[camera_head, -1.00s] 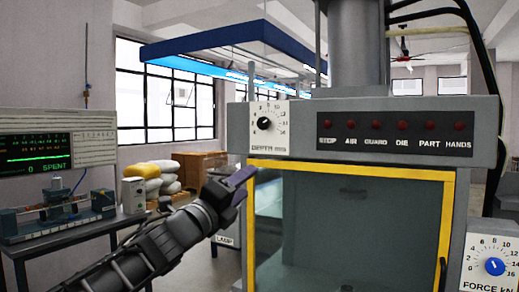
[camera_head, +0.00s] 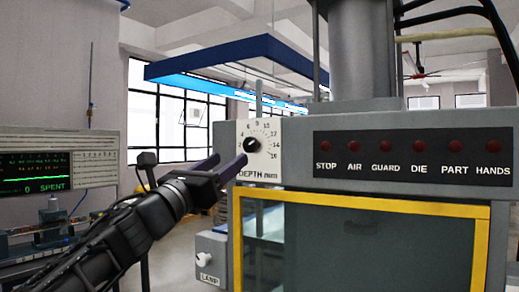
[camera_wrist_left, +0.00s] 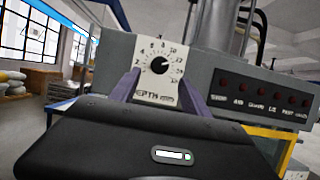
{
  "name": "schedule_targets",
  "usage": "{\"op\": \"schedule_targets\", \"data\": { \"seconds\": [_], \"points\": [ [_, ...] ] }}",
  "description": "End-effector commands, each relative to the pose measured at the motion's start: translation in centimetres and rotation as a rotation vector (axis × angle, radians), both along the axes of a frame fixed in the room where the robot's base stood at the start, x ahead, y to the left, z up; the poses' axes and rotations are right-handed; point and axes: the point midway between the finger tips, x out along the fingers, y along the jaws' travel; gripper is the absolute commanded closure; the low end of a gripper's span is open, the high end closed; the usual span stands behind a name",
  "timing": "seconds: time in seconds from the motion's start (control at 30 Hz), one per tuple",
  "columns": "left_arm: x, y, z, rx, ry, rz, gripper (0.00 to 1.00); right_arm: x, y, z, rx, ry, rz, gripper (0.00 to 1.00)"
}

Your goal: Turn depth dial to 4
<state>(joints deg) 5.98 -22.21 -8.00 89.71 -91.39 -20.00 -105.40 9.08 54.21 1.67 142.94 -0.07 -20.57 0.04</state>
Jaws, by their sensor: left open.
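The depth dial (camera_head: 251,145) is a black round knob on a white plate (camera_head: 260,172) marked with a number scale and "DEPTH mm", at the upper left of the grey press. The knob also shows in the left wrist view (camera_wrist_left: 160,65). Its exact setting is too small to read surely. My left gripper (camera_head: 229,168) is open and empty, just left of and below the knob, its fingers pointing at the plate. In the left wrist view the two fingers stand either side of the plate's lower part, with the knob above and between them. My right gripper is not in view.
The press has a row of red lamps (camera_head: 418,146) right of the dial and a yellow-framed guard window (camera_head: 370,205) below. A lamp switch box (camera_head: 211,260) is at lower left. A display unit (camera_head: 35,172) stands far left. The space before the press is clear.

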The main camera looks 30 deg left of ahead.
Motion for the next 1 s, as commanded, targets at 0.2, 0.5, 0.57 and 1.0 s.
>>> {"op": "schedule_targets", "data": {
  "seconds": [0.2,0.5,0.57,1.0],
  "points": [
    [0.0,0.0,0.0,0.001,0.0,0.0,0.45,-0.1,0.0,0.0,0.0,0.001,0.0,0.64],
    [0.4,0.0,0.2,-0.001,0.001,-0.001,0.45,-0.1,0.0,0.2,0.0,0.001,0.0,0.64],
    [0.8,0.0,0.4,-0.001,0.001,-0.001,0.45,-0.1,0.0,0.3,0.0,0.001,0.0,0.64],
    [6.5,0.1,2.8,0.0,0.001,-0.001,0.45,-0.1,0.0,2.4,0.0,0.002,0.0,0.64]
  ]
}}
